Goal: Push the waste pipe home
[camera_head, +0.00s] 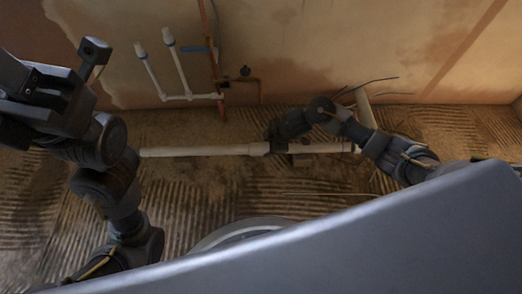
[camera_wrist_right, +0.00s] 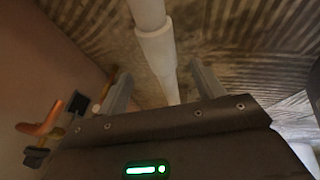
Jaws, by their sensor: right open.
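The white waste pipe (camera_head: 200,151) lies along the ribbed floor, running left to right, parallel to the wall. A wider collar (camera_head: 259,149) shows on it just left of my right gripper (camera_head: 277,144), which is over the pipe. In the right wrist view the pipe's wider collar (camera_wrist_right: 158,50) lies ahead of and between the two fingers of the right gripper (camera_wrist_right: 163,90). Those fingers stand apart, with gaps to the pipe on both sides. My left gripper (camera_head: 92,60) is raised at the upper left, away from the pipe; its jaw opening is unclear.
Two thin white pipes with blue fittings (camera_head: 172,75) and copper pipes (camera_head: 213,65) rise against the plaster wall. Another pale pipe (camera_head: 364,108) stands near the waste pipe's right end. Thin dark strands lie nearby. A round pale rim (camera_head: 240,232) shows in front. The floor at left is clear.

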